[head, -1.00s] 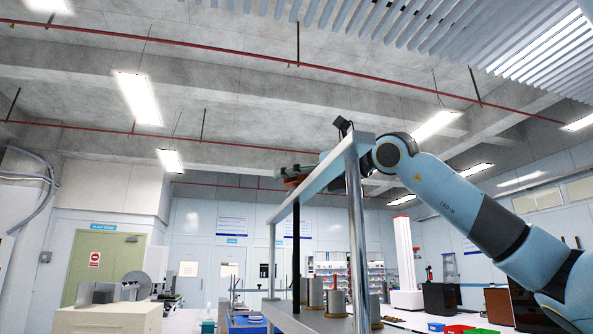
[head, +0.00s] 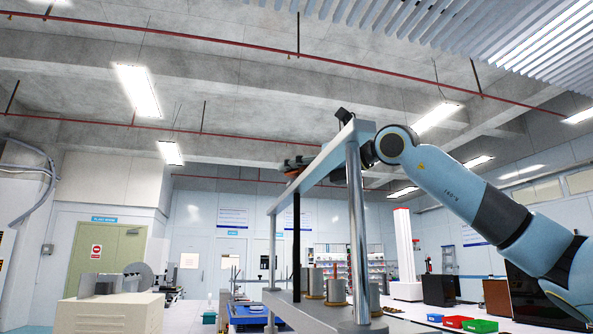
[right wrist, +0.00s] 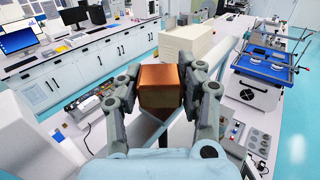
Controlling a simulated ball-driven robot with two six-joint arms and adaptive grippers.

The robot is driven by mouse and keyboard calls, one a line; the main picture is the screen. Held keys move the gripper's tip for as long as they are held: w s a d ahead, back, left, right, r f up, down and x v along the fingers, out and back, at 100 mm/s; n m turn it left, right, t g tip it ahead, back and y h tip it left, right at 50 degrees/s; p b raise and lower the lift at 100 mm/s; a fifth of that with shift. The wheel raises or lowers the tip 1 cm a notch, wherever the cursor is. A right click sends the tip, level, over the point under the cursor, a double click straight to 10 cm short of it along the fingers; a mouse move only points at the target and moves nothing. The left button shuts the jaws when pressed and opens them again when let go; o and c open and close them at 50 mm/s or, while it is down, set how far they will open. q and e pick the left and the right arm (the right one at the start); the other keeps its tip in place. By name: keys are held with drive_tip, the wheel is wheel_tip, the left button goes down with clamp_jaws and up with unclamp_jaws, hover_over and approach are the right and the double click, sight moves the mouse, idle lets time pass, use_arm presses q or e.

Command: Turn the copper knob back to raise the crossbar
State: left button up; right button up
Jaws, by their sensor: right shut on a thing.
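The tester is a grey metal frame with a top beam (head: 318,162), upright silver pillars and a dark screw rod (head: 296,245). A lower grey bar (head: 325,318) spans between the pillars and bears metal cylinders (head: 336,290); it looks like the crossbar. The copper knob (right wrist: 160,86) shows in the right wrist view as a copper block between the fingers of my right gripper (right wrist: 160,92), which is shut on it. My left gripper is not in view.
A beige machine (head: 110,312) stands at lower left in the head view. A blue device (head: 245,313) is behind the tester. Red (head: 480,326) and green trays lie on the table at right. The wrist view shows a bench with monitors (right wrist: 20,38).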

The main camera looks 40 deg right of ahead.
drive_tip(key=n+y, duration=0.1)
drive_tip(key=y, duration=0.2)
drive_tip(key=shift+d+n+g, duration=0.1)
drive_tip(key=shift+n+g, duration=0.3)
drive_tip(key=n+y, duration=0.1)
drive_tip(key=n+g+y+p, duration=0.1)
drive_tip(key=g+y, duration=0.1)
drive_tip(key=shift+r+n+y, duration=0.25)
drive_tip(key=shift+n+y, duration=0.05)
drive_tip(key=shift+n, duration=0.1)
drive_tip(key=n+g+y+p, duration=0.4)
drive_tip(key=y+p, duration=0.1)
drive_tip(key=p, duration=0.1)
drive_tip(key=shift+g, duration=0.3)
drive_tip(key=shift+f+n+g+y+p, duration=0.15)
drive_tip(key=shift+n+g+y+p, duration=0.35)
drive_tip(key=shift+n+g+p, duration=0.45)
drive_tip(key=shift+f, duration=0.1)
drive_tip(key=o, duration=1.2)
drive_tip(key=shift+c, duration=0.2)
drive_tip(key=v, duration=1.2)
